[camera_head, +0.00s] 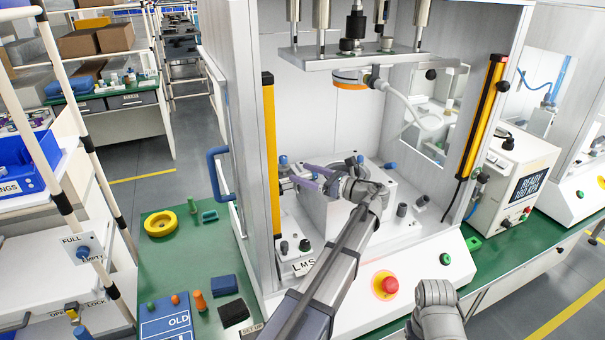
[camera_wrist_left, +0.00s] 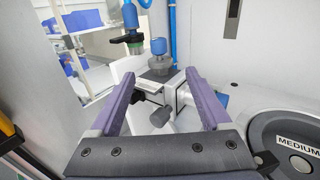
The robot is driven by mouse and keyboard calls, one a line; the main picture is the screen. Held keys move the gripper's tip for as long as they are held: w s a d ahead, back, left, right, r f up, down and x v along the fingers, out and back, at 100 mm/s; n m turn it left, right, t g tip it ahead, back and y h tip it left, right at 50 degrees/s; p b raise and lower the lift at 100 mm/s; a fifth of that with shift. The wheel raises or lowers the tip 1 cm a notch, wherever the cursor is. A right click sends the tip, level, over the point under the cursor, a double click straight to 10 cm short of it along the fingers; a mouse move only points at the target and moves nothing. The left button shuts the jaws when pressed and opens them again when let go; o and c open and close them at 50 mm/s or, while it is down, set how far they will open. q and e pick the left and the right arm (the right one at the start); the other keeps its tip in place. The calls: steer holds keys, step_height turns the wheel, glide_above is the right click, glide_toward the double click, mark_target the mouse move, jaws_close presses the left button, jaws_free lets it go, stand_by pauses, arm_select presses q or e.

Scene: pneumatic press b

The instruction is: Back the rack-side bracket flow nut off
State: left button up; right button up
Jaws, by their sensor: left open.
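My left gripper (camera_head: 307,178) reaches into the press from the front, its purple fingers pointing toward the left post. In the left wrist view the open fingers (camera_wrist_left: 158,78) stand either side of a small pale bracket fitting (camera_wrist_left: 170,88). The fitting carries a grey round collar (camera_wrist_left: 158,68) with a blue cap (camera_wrist_left: 158,46) above it. A grey knob (camera_wrist_left: 160,116) sticks out toward me, between the fingers. I cannot tell which of these parts is the flow nut. Nothing is held, and a gap shows between the fingers and the fitting.
A round dark part marked MEDIUM (camera_wrist_left: 290,138) lies right of the fingers. Another blue-topped fitting with a green ring (camera_wrist_left: 134,42) stands beyond. The yellow light curtain post (camera_head: 270,150) is close left of the gripper. The press head (camera_head: 355,60) hangs above. The red stop button (camera_head: 384,284) is in front.

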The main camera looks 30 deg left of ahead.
mark_target(287, 169)
arm_select(q)
steer(key=s+t, duration=0.1)
steer(key=a+m+t, duration=0.1)
steer(key=s+m+t, duration=0.1)
steer(key=shift+s+a+r+t+h, duration=0.1)
steer(key=shift+s+a+t+h, duration=0.1)
steer(key=shift+s+t+h, duration=0.15)
steer(key=shift+s+m+t+h, duration=0.35)
steer(key=shift+m+t, duration=0.45)
steer(key=shift+t, duration=0.15)
steer(key=shift+w+d+m+t+h, duration=0.1)
steer(key=shift+d+m+t+h, duration=0.1)
steer(key=shift+m+t+h, duration=0.55)
steer(key=shift+t+y, duration=0.25)
steer(key=shift+t, duration=0.1)
steer(key=shift+x, duration=3.9)
steer(key=shift+c, duration=0.2)
jaws_close()
